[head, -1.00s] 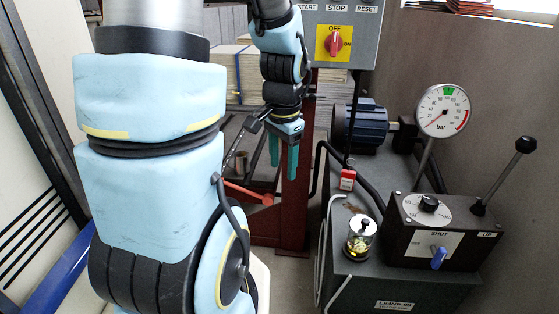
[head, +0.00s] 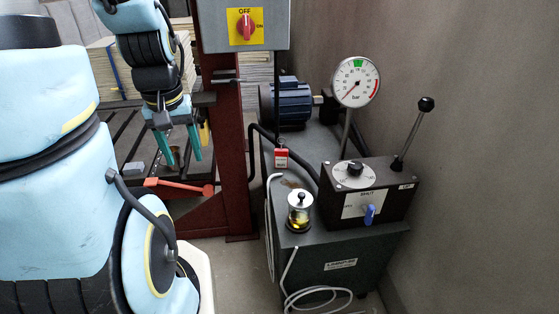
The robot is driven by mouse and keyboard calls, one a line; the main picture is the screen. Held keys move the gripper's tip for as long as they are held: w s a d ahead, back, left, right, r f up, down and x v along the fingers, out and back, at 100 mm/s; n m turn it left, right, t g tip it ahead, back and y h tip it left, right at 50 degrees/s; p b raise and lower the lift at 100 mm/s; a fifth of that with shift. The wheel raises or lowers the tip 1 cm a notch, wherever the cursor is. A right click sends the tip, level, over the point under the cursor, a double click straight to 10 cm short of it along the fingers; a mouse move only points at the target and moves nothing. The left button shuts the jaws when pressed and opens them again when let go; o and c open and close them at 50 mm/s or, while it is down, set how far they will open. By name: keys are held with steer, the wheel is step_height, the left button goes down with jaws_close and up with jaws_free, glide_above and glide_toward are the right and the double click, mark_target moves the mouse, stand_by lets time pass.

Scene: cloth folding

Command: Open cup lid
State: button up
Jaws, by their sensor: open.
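A small clear cup (head: 298,222) with something yellow inside stands upright on top of the dark grey machine cabinet. Its lid (head: 300,198), with a dark knob, sits on the cup. My gripper (head: 182,160) has two teal fingers pointing down, spread apart with nothing between them. It hangs to the left of the cup and higher in the picture, well apart from it, in front of the dark rack.
The cabinet (head: 335,285) also carries a control box (head: 385,205) with a lever, a pressure gauge (head: 356,82) and a blue motor (head: 291,104). A red post (head: 232,150) stands between my gripper and the cup. A red tag (head: 281,158) hangs behind the cup.

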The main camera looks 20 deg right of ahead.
steer(key=w+d+f+n+g, duration=0.1)
steer(key=w+d+f+n, duration=0.1)
steer(key=d, duration=0.5)
steer(key=w+d+f+n, duration=0.2)
steer(key=w+d+f, duration=0.1)
steer(key=d, duration=0.4)
steer(key=n+b, duration=0.1)
steer(key=n, duration=0.3)
glide_above(301, 194)
step_height(301, 194, down, 6)
steer(key=r, duration=0.1)
step_height(301, 194, down, 11)
steer(key=shift+s+d+f+p, duration=0.1)
steer(key=shift+p, duration=0.4)
jaws_close()
